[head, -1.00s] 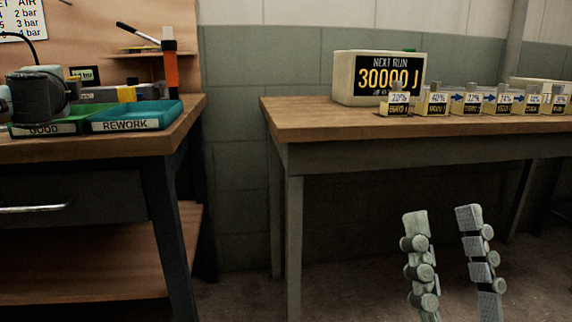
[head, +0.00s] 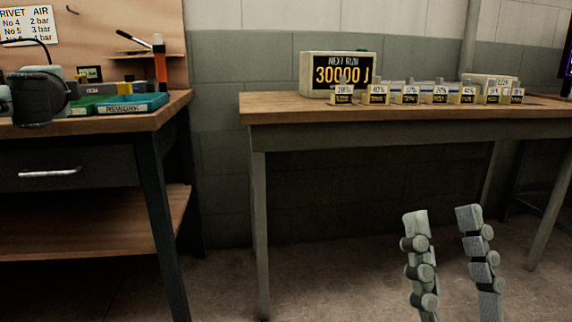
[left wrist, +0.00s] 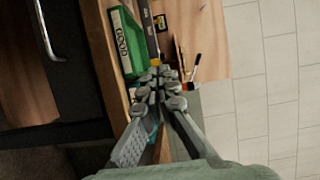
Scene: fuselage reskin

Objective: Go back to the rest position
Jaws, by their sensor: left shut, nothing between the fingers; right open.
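My right gripper (head: 441,214) stands low at the right in the head view, its two fingers apart with nothing between them. It is in front of the far table, over the floor in the picture. My left gripper (left wrist: 161,84) shows in the left wrist view with its fingertips together and nothing held. In that view it lies across the edge of the left workbench, near the green tray (left wrist: 128,42). A dark grey part of my left arm shows at the left edge of the head view, covering part of the trays.
The left workbench (head: 60,131) carries the REWORK tray (head: 122,108). Bare floor (head: 220,285) lies between the workbench and the table.

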